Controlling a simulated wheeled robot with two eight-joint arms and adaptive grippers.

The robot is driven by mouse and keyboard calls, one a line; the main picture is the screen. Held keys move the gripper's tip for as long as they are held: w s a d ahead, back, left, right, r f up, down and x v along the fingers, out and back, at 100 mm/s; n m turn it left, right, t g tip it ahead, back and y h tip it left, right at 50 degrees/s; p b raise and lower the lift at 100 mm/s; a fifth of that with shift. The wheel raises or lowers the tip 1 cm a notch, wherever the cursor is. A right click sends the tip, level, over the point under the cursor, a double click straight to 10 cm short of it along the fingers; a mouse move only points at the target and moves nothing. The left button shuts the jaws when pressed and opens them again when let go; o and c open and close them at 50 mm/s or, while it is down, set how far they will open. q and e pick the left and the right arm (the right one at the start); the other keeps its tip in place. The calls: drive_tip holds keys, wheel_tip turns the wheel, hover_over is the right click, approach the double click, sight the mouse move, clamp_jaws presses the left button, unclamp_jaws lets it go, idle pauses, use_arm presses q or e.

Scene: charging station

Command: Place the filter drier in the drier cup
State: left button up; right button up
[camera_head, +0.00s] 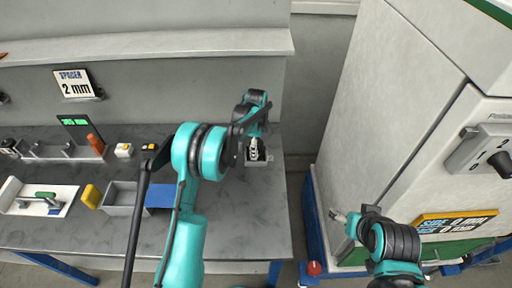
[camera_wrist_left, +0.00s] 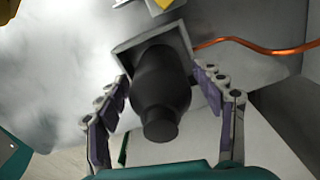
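The filter drier (camera_wrist_left: 160,85) is a dark bottle-shaped cylinder with a narrow neck towards the left wrist camera. Its far end is inside the square grey drier cup (camera_wrist_left: 120,47); how deep it sits is hidden. The cup (camera_head: 262,164) is at the right end of the bench in the head view. My left gripper (camera_wrist_left: 160,78) has one finger on each side of the drier, with both fingertips close against its body near the cup rim. In the head view, my left gripper (camera_head: 255,147) is over the cup. My right gripper (camera_head: 340,216) is beside the white cabinet, away from the bench.
A copper-coloured line (camera_wrist_left: 240,41) runs right from beside the cup. The bench (camera_head: 236,215) holds a grey bin (camera_head: 120,195), a white tray (camera_head: 17,208) and small blocks on the left. A shelf (camera_head: 150,44) overhangs its back. The cabinet (camera_head: 385,110) stands right.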

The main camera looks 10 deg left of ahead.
use_arm(q)
drive_tip(key=shift+r, duration=0.1)
drive_tip(key=shift+r, duration=0.35)
wheel_tip(320, 180, up, 11)
drive_tip(key=p, duration=0.3)
drive_tip(key=shift+r, duration=0.2)
drive_tip(key=s+a+r+n+t, duration=0.1)
drive_tip(key=s+r+n+t, duration=0.1)
drive_tip(key=s+r+n, duration=0.5)
drive_tip(key=s+a+r+n+t, duration=0.2)
drive_tip(key=s+r, duration=0.4)
drive_tip(key=s, duration=0.4)
drive_tip(key=s+f+n+t, duration=0.3)
drive_tip(key=s+n, duration=0.6)
drive_tip(key=s, duration=0.7)
drive_tip(key=shift+s+a+f, duration=0.15)
drive_tip(key=shift+a+f, duration=0.3)
drive_tip(key=shift+f, duration=0.45)
